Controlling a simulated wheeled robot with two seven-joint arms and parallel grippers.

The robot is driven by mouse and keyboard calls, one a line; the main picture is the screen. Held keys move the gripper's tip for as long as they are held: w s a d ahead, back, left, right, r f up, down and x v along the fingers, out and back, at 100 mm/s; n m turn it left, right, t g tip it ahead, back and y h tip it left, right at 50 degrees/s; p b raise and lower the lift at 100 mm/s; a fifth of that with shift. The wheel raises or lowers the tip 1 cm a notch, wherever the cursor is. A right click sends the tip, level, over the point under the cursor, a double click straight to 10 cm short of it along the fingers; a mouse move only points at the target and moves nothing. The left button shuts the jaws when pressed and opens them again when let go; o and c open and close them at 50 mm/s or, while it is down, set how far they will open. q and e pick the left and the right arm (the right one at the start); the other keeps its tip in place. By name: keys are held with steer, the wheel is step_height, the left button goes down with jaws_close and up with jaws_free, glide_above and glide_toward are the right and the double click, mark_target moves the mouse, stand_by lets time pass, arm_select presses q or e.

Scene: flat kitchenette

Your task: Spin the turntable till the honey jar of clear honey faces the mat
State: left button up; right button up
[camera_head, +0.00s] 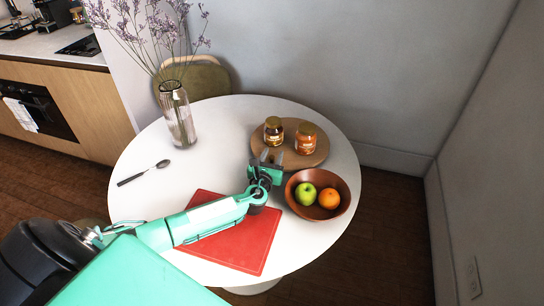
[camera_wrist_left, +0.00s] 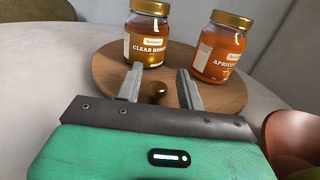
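The round wooden turntable (camera_head: 318,157) stands on the white table, and it also fills the middle of the left wrist view (camera_wrist_left: 215,103). The honey jar (camera_head: 273,131), labelled "CLEAR HONEY" in the left wrist view (camera_wrist_left: 146,38), stands upright at its back left. An apricot jar (camera_head: 306,138) stands to its right, also upright (camera_wrist_left: 219,50). My left gripper (camera_head: 271,157) is at the turntable's near left edge, fingers apart. A small round knob (camera_wrist_left: 156,92) shows between the fingers; contact cannot be told. The red mat (camera_head: 249,238) lies nearer me, partly under my left arm. My right gripper is out of view.
A wooden bowl (camera_head: 343,205) with a green apple (camera_head: 306,194) and an orange (camera_head: 329,199) stands just right of my left gripper. A glass vase (camera_head: 178,115) and a spoon (camera_head: 145,173) are on the left. The table between spoon and turntable is clear.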

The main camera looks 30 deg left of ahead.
arm_select(q)
steer(key=shift+s, duration=0.15)
steer(key=shift+s+f, duration=0.1)
steer(key=shift+s, duration=0.15)
steer(key=b+v, duration=0.1)
steer(key=v, duration=1.2)
steer(key=shift+d, duration=0.1)
